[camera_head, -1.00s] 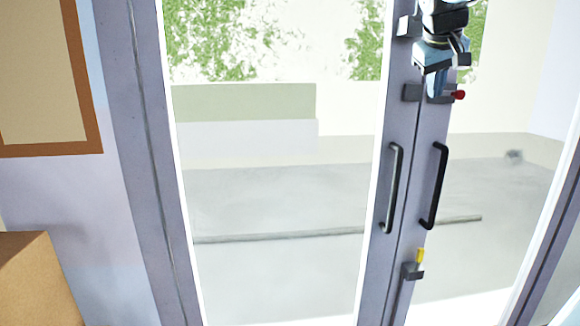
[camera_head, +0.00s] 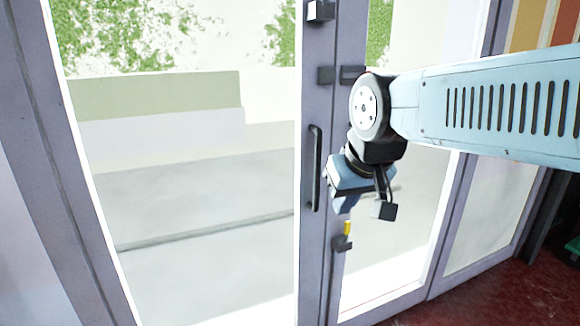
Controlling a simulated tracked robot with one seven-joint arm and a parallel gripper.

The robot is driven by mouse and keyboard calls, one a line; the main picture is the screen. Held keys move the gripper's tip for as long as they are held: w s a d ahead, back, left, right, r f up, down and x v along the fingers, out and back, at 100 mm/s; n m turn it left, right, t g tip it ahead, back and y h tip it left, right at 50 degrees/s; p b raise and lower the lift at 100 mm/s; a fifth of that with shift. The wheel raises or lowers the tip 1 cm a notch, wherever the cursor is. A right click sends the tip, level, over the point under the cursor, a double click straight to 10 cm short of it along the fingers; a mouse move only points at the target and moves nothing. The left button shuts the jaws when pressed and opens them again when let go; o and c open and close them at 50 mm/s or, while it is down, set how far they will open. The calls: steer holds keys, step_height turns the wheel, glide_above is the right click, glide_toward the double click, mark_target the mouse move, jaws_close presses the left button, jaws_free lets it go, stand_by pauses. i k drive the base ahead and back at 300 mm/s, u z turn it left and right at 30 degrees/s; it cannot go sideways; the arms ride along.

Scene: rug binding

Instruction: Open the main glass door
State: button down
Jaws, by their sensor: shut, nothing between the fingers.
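The main glass door is a grey-framed double door, and its two leaves meet at a closed middle seam. The left leaf (camera_head: 300,240) carries a black vertical handle (camera_head: 315,168). The right leaf's handle is hidden behind my arm. My gripper (camera_head: 345,208) points down in front of the right leaf, right of the visible handle and near its lower end. Its fingers look shut and empty; whether they touch the door, I cannot tell. Dark latch blocks (camera_head: 326,75) sit higher at the seam.
A small dark box (camera_head: 320,11) is fixed at the top of the left leaf. A fixed glass panel (camera_head: 480,225) stands right of the door. Dark red floor (camera_head: 470,295) is clear at the lower right. Pale ground and greenery show through the glass.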

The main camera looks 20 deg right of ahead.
mark_target(352, 17)
steer(key=k, duration=1)
steer(key=z, duration=0.6)
steer(key=i, duration=0.7)
steer(key=u, duration=0.2)
